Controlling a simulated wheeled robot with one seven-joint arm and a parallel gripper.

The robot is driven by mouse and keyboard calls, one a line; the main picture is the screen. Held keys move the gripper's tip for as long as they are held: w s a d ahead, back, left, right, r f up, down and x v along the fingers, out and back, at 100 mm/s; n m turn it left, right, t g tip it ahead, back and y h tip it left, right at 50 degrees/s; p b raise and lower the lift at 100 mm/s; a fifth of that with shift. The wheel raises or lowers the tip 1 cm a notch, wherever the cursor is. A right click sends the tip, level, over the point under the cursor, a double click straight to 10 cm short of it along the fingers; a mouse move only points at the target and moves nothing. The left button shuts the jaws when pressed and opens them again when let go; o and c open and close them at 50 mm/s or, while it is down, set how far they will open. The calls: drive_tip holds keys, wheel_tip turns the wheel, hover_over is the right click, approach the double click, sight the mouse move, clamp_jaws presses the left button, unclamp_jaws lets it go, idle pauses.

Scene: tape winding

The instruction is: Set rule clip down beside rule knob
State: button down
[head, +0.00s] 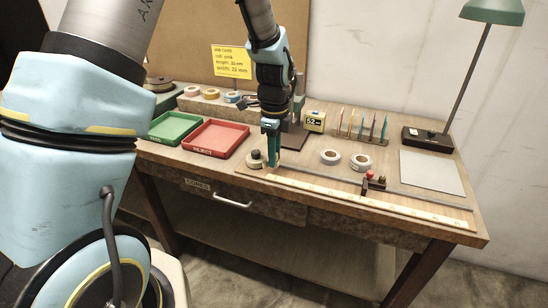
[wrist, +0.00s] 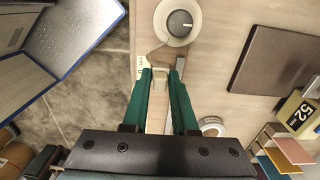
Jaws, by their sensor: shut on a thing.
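My gripper (head: 271,158) points down at the left end of the long pale rule (head: 370,203). In the wrist view its green fingers (wrist: 161,74) are close together on a small pale piece, apparently the rule clip (wrist: 160,80); the fingers hide much of it. A tape roll with a dark round centre (wrist: 179,23) lies just beyond the fingertips; it also shows left of the gripper in the head view (head: 255,159).
Two tape rolls (head: 330,157) lie behind the rule. A green tray (head: 173,127) and a red tray (head: 215,139) stand left. A yellow box marked 52 (head: 315,121) and a pen rack (head: 360,132) stand behind.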

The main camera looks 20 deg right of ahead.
drive_tip(key=shift+f, duration=0.85)
drive_tip(key=shift+f, duration=0.15)
drive_tip(key=c, duration=0.7)
unclamp_jaws()
